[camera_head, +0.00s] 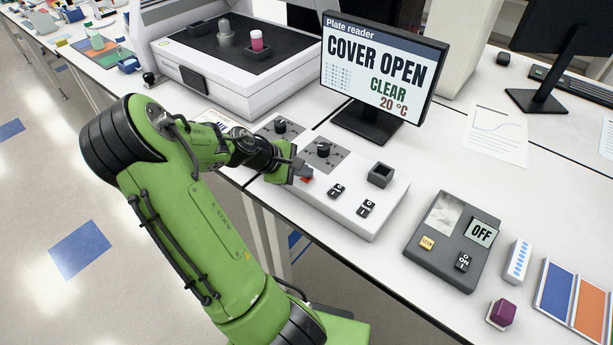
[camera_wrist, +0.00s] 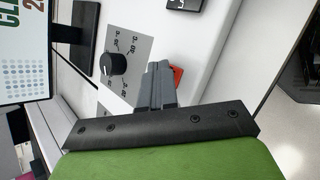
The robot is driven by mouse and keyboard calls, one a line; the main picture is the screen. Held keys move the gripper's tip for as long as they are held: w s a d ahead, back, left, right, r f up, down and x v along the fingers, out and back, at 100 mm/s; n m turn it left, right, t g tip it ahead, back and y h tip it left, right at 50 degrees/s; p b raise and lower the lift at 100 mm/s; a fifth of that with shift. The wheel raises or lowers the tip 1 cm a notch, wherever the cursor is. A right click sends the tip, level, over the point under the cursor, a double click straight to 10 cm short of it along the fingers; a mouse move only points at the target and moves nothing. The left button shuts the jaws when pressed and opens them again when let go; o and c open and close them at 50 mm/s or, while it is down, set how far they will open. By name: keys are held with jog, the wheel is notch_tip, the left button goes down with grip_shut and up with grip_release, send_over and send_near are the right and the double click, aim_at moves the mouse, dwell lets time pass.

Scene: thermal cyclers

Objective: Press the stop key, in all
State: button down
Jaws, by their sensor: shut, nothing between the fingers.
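A red key (camera_head: 306,180), probably the stop key, sits on the white control panel (camera_head: 340,211). Its label cannot be read. My gripper (camera_head: 302,172) is shut and empty, with its fingertips right at the red key and covering part of it. In the wrist view my gripper's grey fingers (camera_wrist: 160,78) are together, and a corner of the red key (camera_wrist: 178,74) shows just beyond them. I cannot tell whether the fingers touch it. The monitor (camera_head: 378,68) reads "Plate reader, COVER OPEN, CLEAR, 20 °C".
The panel also has a black dial (camera_head: 323,150), two rocker switches (camera_head: 337,190) (camera_head: 367,208) and a dark square holder (camera_head: 380,174). A grey box (camera_head: 425,253) showing "OFF" stands to the right. An instrument (camera_head: 285,95) holding a pink-filled vial (camera_head: 257,41) stands behind.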

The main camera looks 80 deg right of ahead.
aim_at(303, 179)
jog(key=shift+r+p, duration=0.8)
jog(key=shift+p, duration=0.05)
notch_tip(303, 179, up, 5)
jog(key=p, duration=0.4)
jog(key=shift+p, duration=0.4)
dwell(0.4)
